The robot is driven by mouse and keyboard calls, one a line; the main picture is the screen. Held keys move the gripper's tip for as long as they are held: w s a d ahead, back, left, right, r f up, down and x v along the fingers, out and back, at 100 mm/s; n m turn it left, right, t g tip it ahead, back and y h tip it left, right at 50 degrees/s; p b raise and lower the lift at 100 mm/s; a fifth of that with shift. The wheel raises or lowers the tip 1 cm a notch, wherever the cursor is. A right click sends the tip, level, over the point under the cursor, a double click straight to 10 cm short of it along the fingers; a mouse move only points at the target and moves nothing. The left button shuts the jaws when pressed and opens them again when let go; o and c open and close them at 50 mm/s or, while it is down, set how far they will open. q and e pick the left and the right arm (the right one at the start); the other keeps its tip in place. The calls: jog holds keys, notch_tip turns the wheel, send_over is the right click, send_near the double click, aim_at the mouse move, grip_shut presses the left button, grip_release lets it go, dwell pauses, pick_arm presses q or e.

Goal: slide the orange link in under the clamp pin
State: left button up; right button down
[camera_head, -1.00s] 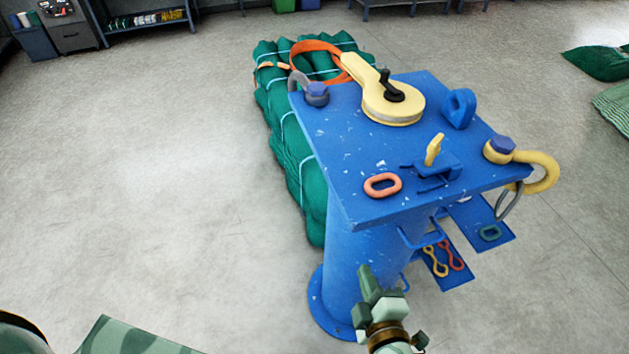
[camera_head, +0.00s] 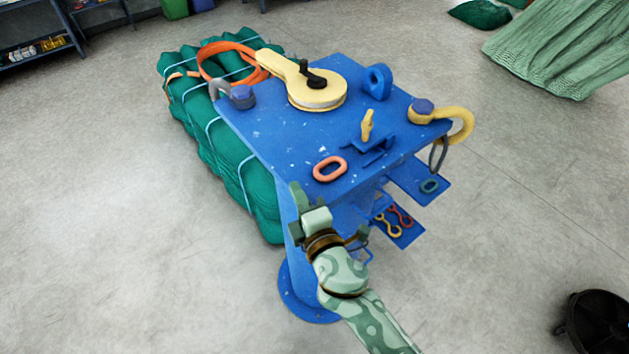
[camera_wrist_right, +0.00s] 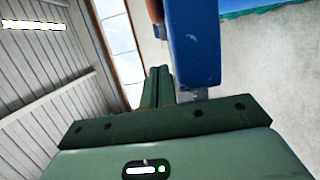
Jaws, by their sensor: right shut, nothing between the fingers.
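The orange link (camera_head: 330,168) is a flat oval ring lying on the blue table top (camera_head: 270,128) near its front edge. The clamp, a blue bracket (camera_head: 374,150) with a yellow winged clamp pin (camera_head: 367,125), stands behind it to the right; the link is apart from it. My right gripper (camera_head: 297,194) is at the table's front left edge, left of and nearer than the link. In the right wrist view its fingers (camera_wrist_right: 158,87) are shut and empty beside the blue plate edge (camera_wrist_right: 193,45). An orange piece (camera_wrist_right: 156,11), probably the link, shows at the top there. My left gripper is out of view.
A cream pulley block (camera_head: 318,90), a blue eye (camera_head: 376,82) and a yellow shackle (camera_head: 460,122) stand on the table. Low blue trays (camera_head: 408,236) with small links jut out at the right. A green net bundle (camera_head: 232,160) lies left. A black fan-like object (camera_head: 597,325) is lower right.

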aim_at(348, 171)
jog(key=w+d, duration=0.1)
jog(key=w+d+p, duration=0.1)
jog(key=d, duration=0.1)
jog(key=shift+w+d, duration=0.1)
jog(key=shift+d, duration=0.05)
jog(key=shift+w, duration=0.1)
jog(key=w+d, duration=0.1)
jog(key=d, duration=0.1)
jog(key=w+d, duration=0.2)
jog(key=d, duration=0.1)
jog(key=w+d, duration=0.2)
jog(key=shift+w+d, duration=0.15)
jog(key=shift+d, duration=0.1)
jog(key=shift+a, duration=0.1)
